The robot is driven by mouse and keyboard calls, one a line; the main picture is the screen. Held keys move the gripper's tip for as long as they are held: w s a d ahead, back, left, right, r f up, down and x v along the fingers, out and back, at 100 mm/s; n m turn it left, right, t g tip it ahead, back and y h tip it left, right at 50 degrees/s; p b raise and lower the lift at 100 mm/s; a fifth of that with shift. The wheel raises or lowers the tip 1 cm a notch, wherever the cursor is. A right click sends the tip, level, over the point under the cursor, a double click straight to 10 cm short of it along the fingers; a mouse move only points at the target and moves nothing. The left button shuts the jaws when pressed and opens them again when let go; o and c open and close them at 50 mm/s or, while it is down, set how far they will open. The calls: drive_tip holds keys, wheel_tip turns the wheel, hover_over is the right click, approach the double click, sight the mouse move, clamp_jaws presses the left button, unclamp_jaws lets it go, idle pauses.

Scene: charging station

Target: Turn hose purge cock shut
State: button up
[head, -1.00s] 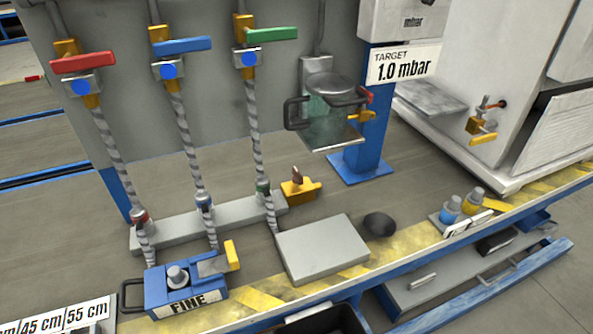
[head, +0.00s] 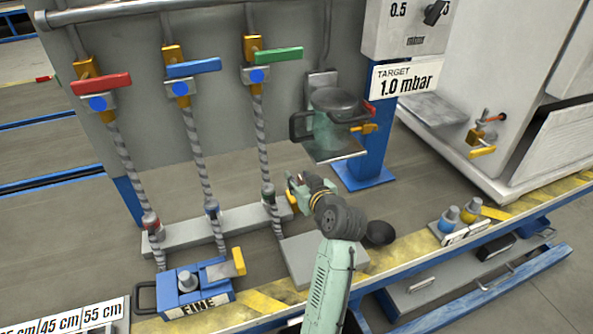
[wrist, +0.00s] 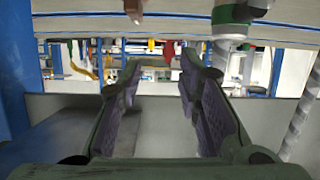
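My gripper (head: 298,188) is over the bench beside the green-banded hose's lower end (head: 268,197). In the wrist view my gripper (wrist: 160,75) is open, with nothing between its two fingers. A small brass fitting with a copper-coloured tip, which looks like the purge cock, sits at the manifold's right end; in the head view my gripper largely covers it. Its copper tip (wrist: 133,12) shows at the top of the wrist view, beyond the fingertips and apart from them. The green-banded coupling (wrist: 234,14) is to its right there. Whether the cock is open or shut cannot be told.
Red (head: 101,84), blue (head: 194,67) and green (head: 278,54) valve handles stand above the striped hoses. A glass vessel (head: 335,125) is behind my gripper.

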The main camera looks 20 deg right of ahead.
sight(301, 178)
wheel_tip(301, 178, down, 2)
drive_tip(key=s+d, duration=0.2)
drive_tip(key=d, duration=0.1)
drive_tip(key=shift+m+g+h, duration=0.3)
drive_tip(key=p+x, duration=0.1)
drive_tip(key=x, duration=1)
drive_tip(key=shift+a+f, duration=0.1)
drive_tip(key=shift+f, duration=0.1)
drive_tip(key=shift+c, duration=0.2)
drive_tip(key=shift+s, duration=0.1)
clamp_jaws()
